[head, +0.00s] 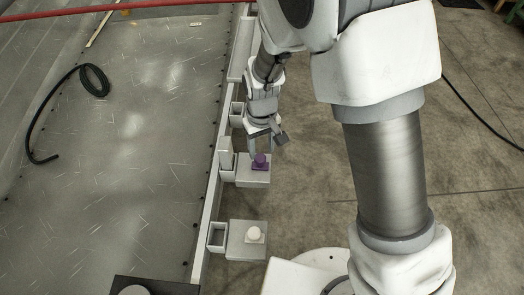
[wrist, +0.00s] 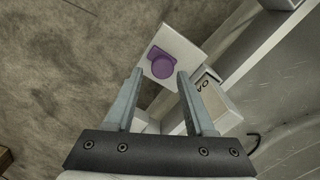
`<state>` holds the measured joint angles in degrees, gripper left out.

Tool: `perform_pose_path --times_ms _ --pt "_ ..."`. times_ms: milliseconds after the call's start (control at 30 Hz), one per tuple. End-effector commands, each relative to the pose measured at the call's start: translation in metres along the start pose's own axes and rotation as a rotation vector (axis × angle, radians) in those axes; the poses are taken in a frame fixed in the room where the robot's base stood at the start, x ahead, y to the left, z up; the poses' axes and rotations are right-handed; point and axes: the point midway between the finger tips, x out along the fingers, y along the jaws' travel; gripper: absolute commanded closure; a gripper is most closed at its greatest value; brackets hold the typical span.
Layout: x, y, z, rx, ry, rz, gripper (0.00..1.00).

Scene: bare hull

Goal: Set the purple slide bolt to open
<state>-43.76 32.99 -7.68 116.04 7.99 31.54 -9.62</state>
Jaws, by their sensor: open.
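The purple slide bolt (head: 260,162) has a round knob on a small purple base, on a pale grey plate (head: 258,181) beside the rail. In the wrist view the purple knob (wrist: 163,66) lies just beyond the fingertips, roughly between their lines. My gripper (head: 266,138) is open and empty, just above and behind the purple knob in the head view. In the wrist view my gripper (wrist: 159,72) shows its two fingers spread apart. A hollow square bracket (head: 227,168) stands left of the plate, with a pale upright piece at it. Whether the fingers touch the knob I cannot tell.
A similar plate with a white knob (head: 253,234) and its bracket (head: 216,237) lie nearer along the rail. A black cable (head: 92,82) lies on the metal hull at left.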

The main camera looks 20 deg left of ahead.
Motion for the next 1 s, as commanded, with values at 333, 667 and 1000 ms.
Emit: perform_pose_path --times_ms 333,667,1000 --pt "-0.091 0.001 -0.001 0.002 0.005 0.000 0.46" --pt "-0.134 0.001 0.000 0.001 0.000 0.001 0.46" --pt "-0.137 0.001 0.001 0.001 -0.001 0.001 0.46"
